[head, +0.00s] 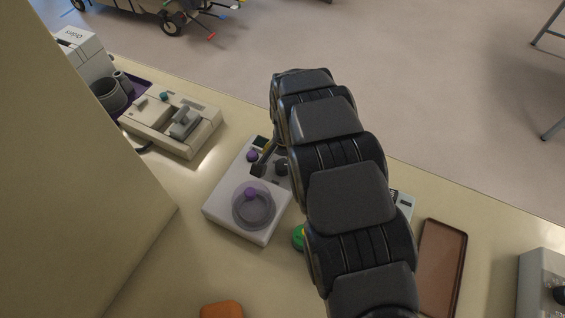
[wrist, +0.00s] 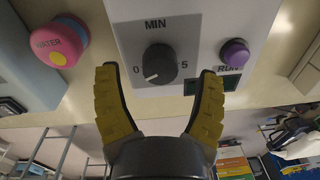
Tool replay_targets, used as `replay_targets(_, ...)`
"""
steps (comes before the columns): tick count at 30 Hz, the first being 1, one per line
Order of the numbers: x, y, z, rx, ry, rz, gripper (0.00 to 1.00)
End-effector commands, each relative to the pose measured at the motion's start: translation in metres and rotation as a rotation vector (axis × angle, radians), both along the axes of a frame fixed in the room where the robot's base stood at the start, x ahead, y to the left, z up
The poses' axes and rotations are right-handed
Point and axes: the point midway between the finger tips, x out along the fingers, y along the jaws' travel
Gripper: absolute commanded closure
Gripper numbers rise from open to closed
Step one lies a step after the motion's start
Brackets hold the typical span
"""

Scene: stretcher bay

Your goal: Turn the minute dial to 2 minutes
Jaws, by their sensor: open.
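The minute dial (wrist: 159,60) is a dark round knob under the label MIN, with 0 to its left and 5 to its right. Its white mark points to the lower left in the wrist view. The dial also shows in the head view (head: 281,168) on the white device (head: 225,205). My gripper (wrist: 158,71) is open, its two yellow fingers on either side of the dial, apart from it in the picture. How near the fingertips are to the panel is hard to tell. In the head view my arm hides part of my gripper (head: 264,160).
A purple RUN button (wrist: 235,52) sits right of the dial, near a dark green display (wrist: 212,85). A pink WATER button (wrist: 60,43) is on a unit at left. A brown tray (head: 443,265) lies at right.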

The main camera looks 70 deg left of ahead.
Motion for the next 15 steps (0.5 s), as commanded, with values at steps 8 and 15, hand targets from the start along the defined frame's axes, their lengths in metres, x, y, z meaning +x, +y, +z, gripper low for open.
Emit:
replay_targets(8,-0.0004,0.001,-0.0171,0.001,-0.002,0.002,0.31)
replay_targets(15,-0.0002,0.0008,-0.0167,0.001,-0.002,0.001,0.78)
